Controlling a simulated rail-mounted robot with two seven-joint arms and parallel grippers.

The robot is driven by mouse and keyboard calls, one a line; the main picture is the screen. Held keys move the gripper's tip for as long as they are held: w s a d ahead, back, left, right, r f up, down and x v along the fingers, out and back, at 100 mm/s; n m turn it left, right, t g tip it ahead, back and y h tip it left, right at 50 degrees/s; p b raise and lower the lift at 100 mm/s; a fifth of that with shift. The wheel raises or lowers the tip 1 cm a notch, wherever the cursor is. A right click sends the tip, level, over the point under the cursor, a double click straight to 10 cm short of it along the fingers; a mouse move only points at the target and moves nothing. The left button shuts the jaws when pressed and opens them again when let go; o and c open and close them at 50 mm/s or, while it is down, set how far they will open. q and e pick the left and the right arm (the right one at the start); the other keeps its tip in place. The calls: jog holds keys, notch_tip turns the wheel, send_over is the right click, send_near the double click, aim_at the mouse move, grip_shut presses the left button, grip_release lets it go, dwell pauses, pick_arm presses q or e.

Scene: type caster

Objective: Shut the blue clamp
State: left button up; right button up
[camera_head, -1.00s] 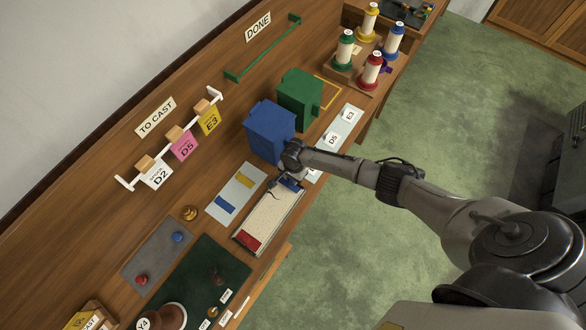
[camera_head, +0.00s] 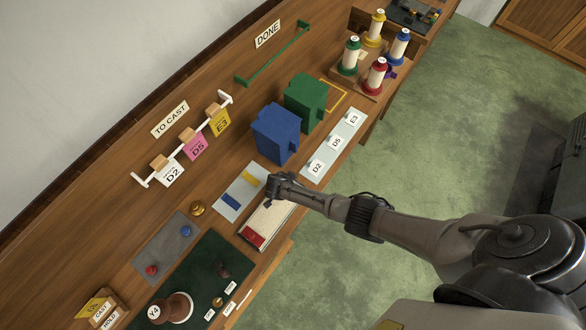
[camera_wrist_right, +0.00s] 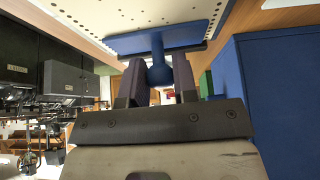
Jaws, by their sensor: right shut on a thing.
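The blue clamp (camera_wrist_right: 165,38) shows in the right wrist view as a flat blue plate with a stem and round knob, against a pale perforated surface. My right gripper (camera_wrist_right: 157,72) is shut on the knob, with one dark finger on each side. In the head view my right gripper (camera_head: 272,199) is over the upper end of a long pale tray (camera_head: 262,222) and hides the clamp there. How far the clamp is closed cannot be told. My left gripper is not in view.
A red block (camera_head: 253,239) lies at the tray's lower end. A blue box (camera_head: 275,135) and a green box (camera_head: 305,100) stand behind the gripper. A pale strip (camera_head: 335,145) with several labelled tiles lies to the right. A grey card (camera_head: 240,192) lies left of the tray.

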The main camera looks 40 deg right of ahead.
jog(key=shift+h, duration=0.4)
jog(key=o, duration=0.8)
jog(key=shift+o, duration=0.2)
jog(key=shift+s+a+r, duration=0.1)
jog(key=shift+a+r, duration=0.1)
jog(key=v, duration=1.3)
jog(key=shift+s+p, duration=0.15)
jog(key=shift+p, duration=0.25)
